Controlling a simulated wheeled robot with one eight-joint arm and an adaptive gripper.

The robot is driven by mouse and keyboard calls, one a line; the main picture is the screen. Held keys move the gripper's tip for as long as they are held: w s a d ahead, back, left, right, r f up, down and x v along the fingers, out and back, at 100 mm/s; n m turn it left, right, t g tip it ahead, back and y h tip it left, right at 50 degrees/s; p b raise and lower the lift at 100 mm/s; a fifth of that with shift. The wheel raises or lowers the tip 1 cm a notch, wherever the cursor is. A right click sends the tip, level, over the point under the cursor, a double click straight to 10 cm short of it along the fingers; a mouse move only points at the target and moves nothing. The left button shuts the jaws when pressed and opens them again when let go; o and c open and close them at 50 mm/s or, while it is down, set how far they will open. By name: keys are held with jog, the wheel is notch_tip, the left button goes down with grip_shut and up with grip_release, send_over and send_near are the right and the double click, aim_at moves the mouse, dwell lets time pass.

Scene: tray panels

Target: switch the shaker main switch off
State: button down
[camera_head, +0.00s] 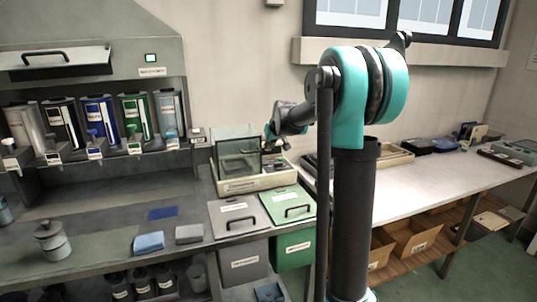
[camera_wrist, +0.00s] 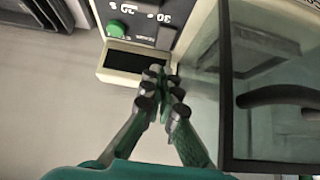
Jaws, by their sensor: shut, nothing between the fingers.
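The device I take for the shaker has a beige base (camera_head: 265,181) and a clear hood with dark edges (camera_head: 237,147); it stands on the bench left of my arm. In the wrist view its beige panel (camera_wrist: 110,68) carries a round green button (camera_wrist: 117,29), printed numbers and a dark rectangular inset (camera_wrist: 135,61). I cannot tell which part is the main switch. My gripper (camera_wrist: 160,76) is shut and empty, its fingertips over or just beside the inset's right end; contact cannot be told. In the head view my gripper (camera_head: 270,135) is at the hood's right side.
The hood (camera_wrist: 275,110) with its dark handle is close right of my fingers. Grey (camera_head: 238,216) and green (camera_head: 287,205) lidded bins stand in front of the device. Several canisters line the left shelf. The white table (camera_head: 440,175) at right has clear room.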

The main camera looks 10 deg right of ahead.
jog(key=s+f+v, duration=0.1)
jog(key=v, duration=0.7)
jog(key=shift+s+d+f, duration=0.15)
jog(key=shift+s, duration=0.05)
